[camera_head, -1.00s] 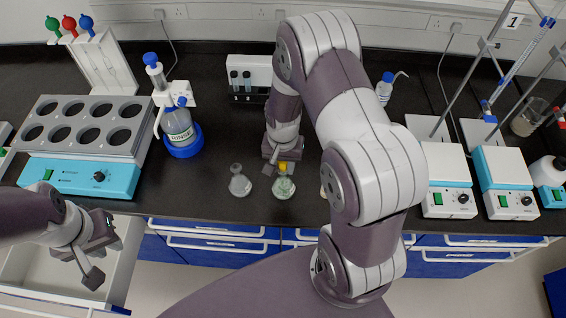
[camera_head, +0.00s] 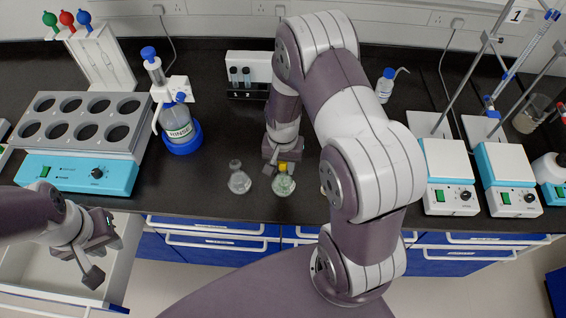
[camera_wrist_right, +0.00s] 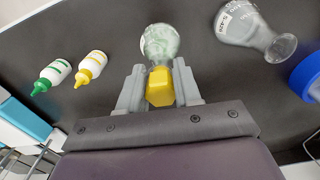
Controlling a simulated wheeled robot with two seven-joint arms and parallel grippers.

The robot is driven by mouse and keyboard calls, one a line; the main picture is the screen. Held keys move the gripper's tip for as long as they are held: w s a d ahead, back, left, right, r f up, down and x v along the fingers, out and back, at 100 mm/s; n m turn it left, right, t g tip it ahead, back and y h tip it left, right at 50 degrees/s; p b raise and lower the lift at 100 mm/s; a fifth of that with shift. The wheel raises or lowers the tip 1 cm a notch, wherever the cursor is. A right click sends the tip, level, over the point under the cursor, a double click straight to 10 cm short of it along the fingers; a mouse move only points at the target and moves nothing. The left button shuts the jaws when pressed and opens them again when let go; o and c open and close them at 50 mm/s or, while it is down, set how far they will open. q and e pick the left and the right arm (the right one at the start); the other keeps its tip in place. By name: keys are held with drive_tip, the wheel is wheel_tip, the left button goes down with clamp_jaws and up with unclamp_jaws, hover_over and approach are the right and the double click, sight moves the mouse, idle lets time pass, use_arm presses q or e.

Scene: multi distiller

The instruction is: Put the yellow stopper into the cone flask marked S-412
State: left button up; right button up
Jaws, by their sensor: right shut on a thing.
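My right gripper (camera_wrist_right: 160,88) is shut on the yellow stopper (camera_wrist_right: 158,80). The stopper also shows in the head view (camera_head: 283,167), at the mouth of a cone flask with pale green contents (camera_head: 284,186). In the right wrist view that flask (camera_wrist_right: 160,40) lies just beyond the stopper, in line with it. I cannot tell whether the stopper is inside the neck. A second, clear cone flask (camera_head: 239,182) stands to the left; its label (camera_wrist_right: 238,22) is too small to read surely. My left gripper (camera_head: 100,255) is open and empty over the drawer.
Two dropper bottles, green-capped (camera_wrist_right: 50,76) and yellow-capped (camera_wrist_right: 90,68), show in the wrist view. Stirrer plates (camera_head: 448,165) stand right. A drawer (camera_head: 30,262) is open at lower left.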

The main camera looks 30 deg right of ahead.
drive_tip(key=shift+f, duration=0.35)
drive_tip(key=o, duration=1.1)
wheel_tip(320, 180, up, 13)
drive_tip(key=shift+f+b, duration=0.15)
drive_tip(key=shift+b, duration=1.05)
